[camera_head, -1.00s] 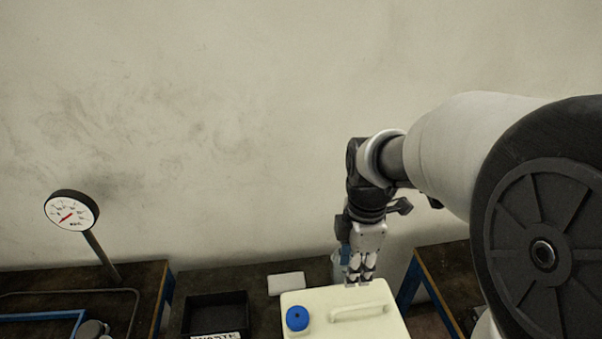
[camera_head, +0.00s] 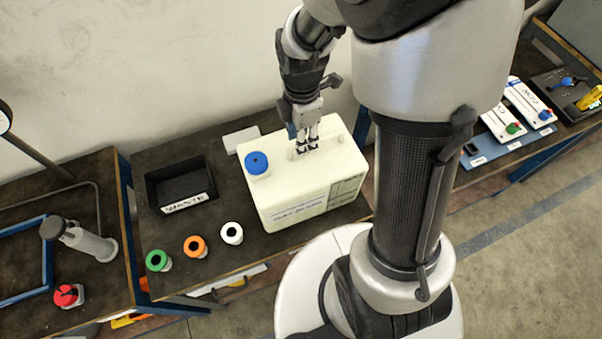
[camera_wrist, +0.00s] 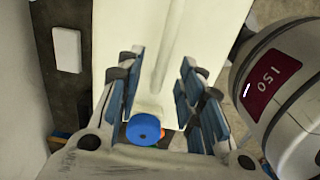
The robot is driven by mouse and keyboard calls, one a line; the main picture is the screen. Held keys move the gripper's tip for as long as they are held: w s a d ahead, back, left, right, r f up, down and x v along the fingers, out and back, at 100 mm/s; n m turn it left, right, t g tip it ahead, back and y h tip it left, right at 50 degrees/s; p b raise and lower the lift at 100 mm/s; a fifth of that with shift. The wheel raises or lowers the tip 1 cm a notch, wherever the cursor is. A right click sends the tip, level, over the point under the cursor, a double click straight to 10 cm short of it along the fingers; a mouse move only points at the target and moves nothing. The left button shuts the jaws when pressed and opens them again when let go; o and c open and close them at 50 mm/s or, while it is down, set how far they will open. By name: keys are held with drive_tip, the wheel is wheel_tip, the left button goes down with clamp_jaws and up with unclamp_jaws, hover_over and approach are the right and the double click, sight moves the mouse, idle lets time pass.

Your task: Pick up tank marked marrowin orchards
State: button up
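A large cream tank (camera_head: 305,195) with a blue cap (camera_head: 257,163) stands upright on the dark bench. Its front bears a label strip (camera_head: 299,208) whose lettering is too small to read surely. The tank's top also fills the middle of the wrist view (camera_wrist: 112,35), with the blue cap (camera_wrist: 143,128) near the bottom. My gripper (camera_head: 307,143) points down at the raised handle on the tank's top. In the wrist view my gripper's (camera_wrist: 160,88) blue-padded fingers are spread on either side of the handle (camera_wrist: 180,45). I cannot tell whether they touch it.
A black WASTE bin (camera_head: 181,185) is left of the tank. Green (camera_head: 158,260), orange (camera_head: 195,246) and white-topped (camera_head: 232,233) small bottles line the bench's front edge. A white block (camera_head: 240,138) lies behind the tank. A side bench with white cartridges (camera_head: 528,103) is at right.

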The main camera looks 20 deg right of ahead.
sight(301, 170)
wheel_tip(301, 170, down, 3)
drive_tip(key=shift+f+b, duration=0.1)
drive_tip(key=shift+b, duration=0.25)
drive_tip(key=shift+c, duration=0.3)
clamp_jaws()
drive_tip(key=shift+w, duration=0.15)
idle(0.5)
